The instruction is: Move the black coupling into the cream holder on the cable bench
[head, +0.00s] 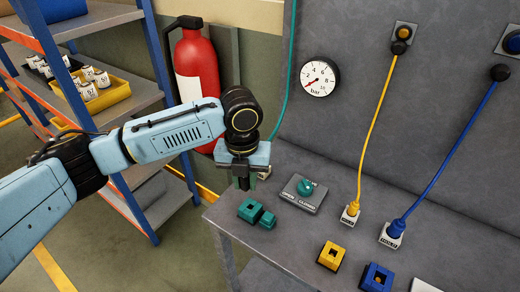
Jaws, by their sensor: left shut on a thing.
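My left gripper (244,180) is over the back left of the grey bench (310,232), pointing down. It is shut on a dark thing, which I take to be the black coupling; the fingers hide most of it. A teal hose (285,105) hangs down the wall and runs behind the gripper. A small cream piece (265,173) shows just right of the fingers, mostly hidden; it may be the cream holder. I cannot tell whether it touches the coupling. My right gripper is not in view.
A grey plate with a teal knob (305,187), teal blocks (250,210), a yellow block (332,256) and a blue block (376,277) stand on the bench. Yellow (376,115) and blue (455,150) cables run from wall to bench. A fire extinguisher (197,65) is behind my arm.

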